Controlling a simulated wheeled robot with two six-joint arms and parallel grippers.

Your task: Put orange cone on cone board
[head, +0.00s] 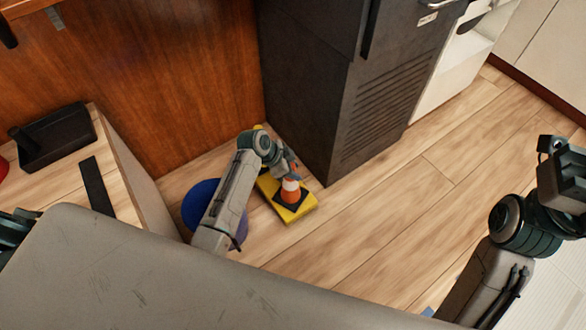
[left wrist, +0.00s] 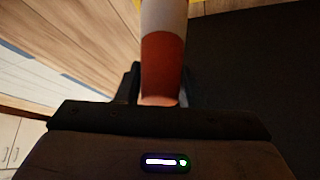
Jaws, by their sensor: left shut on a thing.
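The orange cone (head: 291,187) has a white band and a dark square base. My left gripper (head: 289,174) is shut on its upper part; in the left wrist view the cone (left wrist: 163,65) stands between the fingers. The yellow cone board (head: 303,212) lies on the floor beside the dark cabinet. The cone looks upright over the near end of the board; I cannot tell whether its base touches it. My left arm hides part of the board's far end. My right arm is at the right edge, and its fingers do not show.
The dark cabinet (head: 330,110) rises close behind the board. A blue round thing (head: 200,200) is partly behind my left arm. A wooden counter with a black tray (head: 55,138) stands at the left. The floor (head: 400,200) to the right is clear.

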